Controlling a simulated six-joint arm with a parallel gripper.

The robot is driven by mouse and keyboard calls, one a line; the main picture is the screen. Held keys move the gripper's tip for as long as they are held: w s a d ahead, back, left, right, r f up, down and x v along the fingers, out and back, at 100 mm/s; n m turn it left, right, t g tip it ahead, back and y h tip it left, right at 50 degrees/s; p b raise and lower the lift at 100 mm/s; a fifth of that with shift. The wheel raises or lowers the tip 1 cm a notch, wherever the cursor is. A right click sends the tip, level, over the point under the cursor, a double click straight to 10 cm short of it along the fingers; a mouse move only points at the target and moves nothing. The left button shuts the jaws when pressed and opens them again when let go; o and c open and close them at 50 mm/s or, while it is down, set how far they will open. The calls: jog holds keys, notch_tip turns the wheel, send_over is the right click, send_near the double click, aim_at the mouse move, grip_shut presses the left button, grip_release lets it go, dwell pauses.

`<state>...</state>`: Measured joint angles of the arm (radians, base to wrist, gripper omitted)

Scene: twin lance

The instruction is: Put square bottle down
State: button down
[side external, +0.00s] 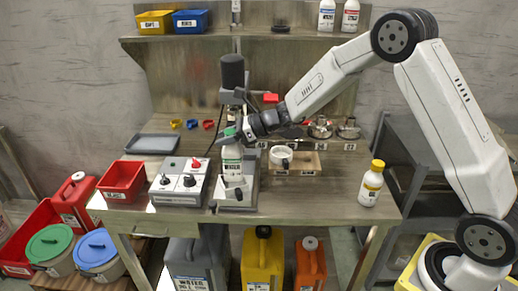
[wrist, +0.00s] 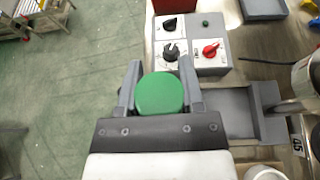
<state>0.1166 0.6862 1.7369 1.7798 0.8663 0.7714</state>
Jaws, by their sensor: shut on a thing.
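The square bottle (side external: 232,162) is white with a green cap and a printed label. It is upright in the side external view, in front of the grey mixer stand (side external: 238,196) on the bench. My gripper (side external: 240,132) is shut on it near the top, coming in from the right. In the wrist view, the green cap (wrist: 160,95) sits between the two grey fingers of my gripper (wrist: 160,76). The bottle's body is hidden below the cap there. I cannot tell whether its bottom touches the stand's base.
A control box (side external: 180,184) with knobs stands just left of the stand, and a red bin (side external: 121,179) is further left. A white mug (side external: 281,156) is to the right. The bench front right of the stand is clear.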

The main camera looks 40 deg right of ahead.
aim_at(226, 149)
jog(key=shift+w, duration=0.1)
jog(key=shift+w+f, duration=0.1)
jog(key=shift+f, duration=0.1)
notch_tip(226, 149, down, 3)
jog(key=shift+r, duration=0.15)
jog(key=shift+f, duration=0.5)
jog(key=shift+c, duration=1.2)
grip_release()
jog(key=shift+f, duration=0.1)
jog(key=shift+r, duration=0.2)
